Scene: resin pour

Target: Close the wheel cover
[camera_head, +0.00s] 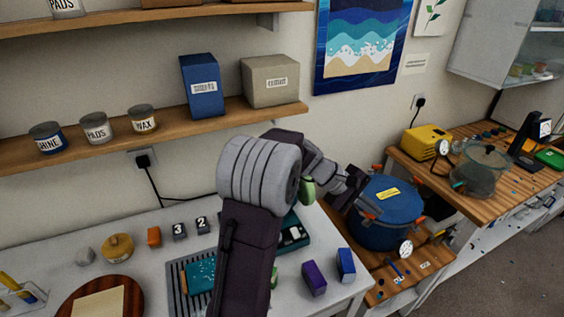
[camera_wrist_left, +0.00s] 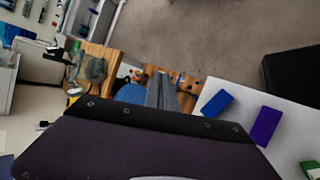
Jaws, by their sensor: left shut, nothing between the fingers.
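My left arm crosses the middle of the head view, and its gripper (camera_head: 352,186) points right, in front of the blue pot. The gripper is shut and empty; its grey fingers also show in the left wrist view (camera_wrist_left: 161,90). A dark teal machine (camera_head: 293,234) stands on the white table, mostly hidden behind my arm. A pale green rounded piece (camera_head: 308,190) shows just above it, beside my wrist. I cannot tell whether this is the wheel cover, or whether the cover is open. My right gripper is in neither view.
The blue pot (camera_head: 388,218) with orange clamps stands on a lower wooden bench right of the table. Purple (camera_head: 314,278) and blue (camera_head: 346,264) blocks lie near the table's right edge. A wooden shelf (camera_head: 180,130) with tins and boxes hangs above the table.

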